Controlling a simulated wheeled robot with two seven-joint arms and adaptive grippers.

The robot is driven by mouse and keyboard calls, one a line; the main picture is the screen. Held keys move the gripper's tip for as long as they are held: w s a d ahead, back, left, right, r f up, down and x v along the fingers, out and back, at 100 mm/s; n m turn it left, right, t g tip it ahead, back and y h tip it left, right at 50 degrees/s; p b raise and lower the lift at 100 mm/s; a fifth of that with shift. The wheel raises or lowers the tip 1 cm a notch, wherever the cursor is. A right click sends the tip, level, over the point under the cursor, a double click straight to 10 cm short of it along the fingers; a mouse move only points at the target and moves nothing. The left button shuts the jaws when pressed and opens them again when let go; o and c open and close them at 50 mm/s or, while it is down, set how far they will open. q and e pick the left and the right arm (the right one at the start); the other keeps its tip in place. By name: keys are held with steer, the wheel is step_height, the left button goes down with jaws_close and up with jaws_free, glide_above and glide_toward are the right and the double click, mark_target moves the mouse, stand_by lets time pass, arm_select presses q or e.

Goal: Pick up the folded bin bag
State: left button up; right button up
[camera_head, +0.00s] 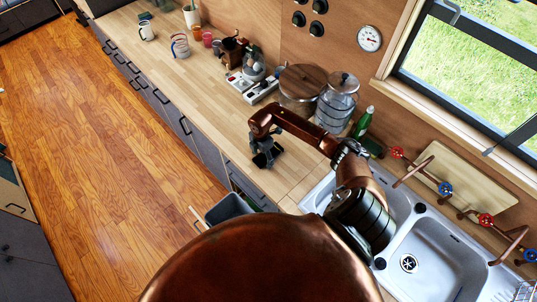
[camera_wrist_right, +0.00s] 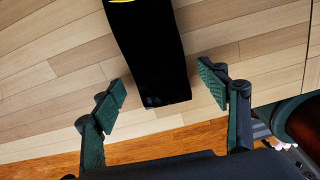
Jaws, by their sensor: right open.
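The folded bin bag (camera_wrist_right: 148,50) is a black, flat strip with a yellow band at its far end, lying on the wooden counter in the right wrist view. Its far end runs out of the top of that view. My right gripper (camera_wrist_right: 163,88) is open, with one finger on each side of the bag's near end and gaps on both sides. In the head view my right gripper (camera_head: 265,157) is over the counter near its front edge, and I cannot separate the bag from the dark fingers there. My left gripper is out of view.
The wooden counter (camera_head: 215,100) is bare left of my gripper. Behind stand a lidded pot (camera_head: 298,88), a glass jar (camera_head: 336,104) and a green bottle (camera_head: 362,122). The sink (camera_head: 440,255) is at right. A grey bin (camera_head: 228,208) sits below the counter's front edge.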

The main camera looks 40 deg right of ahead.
steer(key=shift+c, duration=0.2)
steer(key=c, duration=0.9)
steer(key=shift+r, duration=0.1)
